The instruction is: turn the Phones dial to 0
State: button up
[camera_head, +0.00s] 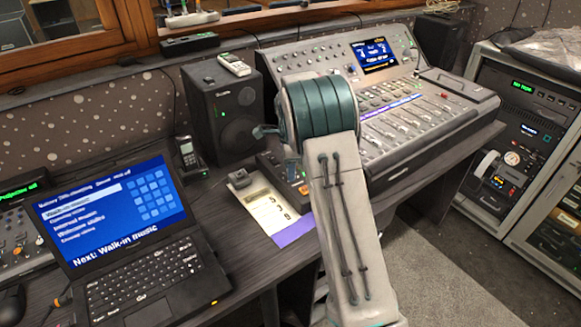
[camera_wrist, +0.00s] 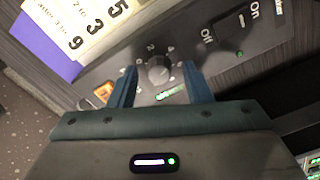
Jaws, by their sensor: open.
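In the wrist view a round grey dial (camera_wrist: 159,70) with a number scale around it sits on a dark panel. It also has a small green-lit label near it, too blurred to read, so I cannot confirm the name Phones. My gripper (camera_wrist: 160,66) is open, with one teal finger on each side of the dial and a gap showing at both sides. The dial's pointer setting is not clear. In the head view my gripper (camera_head: 266,134) is over the small dark control box (camera_head: 271,161), and my arm hides part of that box.
An orange-lit switch (camera_wrist: 104,91) lies left of the dial, an On/Off switch (camera_wrist: 240,53) to its right. A numbered sheet (camera_head: 262,204) lies beside the box. A laptop (camera_head: 120,240), speaker (camera_head: 226,115) and large fader console (camera_head: 400,125) stand around.

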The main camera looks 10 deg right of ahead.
grip_shut()
jog(key=shift+n, duration=0.3)
jog(key=n, duration=0.4)
jog(key=shift+n, duration=0.3)
jog(key=n, duration=0.4)
jog(key=shift+n+p, duration=0.3)
jog(key=shift+p, duration=0.05)
jog(key=n, duration=0.7)
jog(key=shift+w+r, duration=0.1)
jog(key=n, duration=0.6)
jog(key=shift+p, duration=0.4)
jog(key=shift+n, duration=0.3)
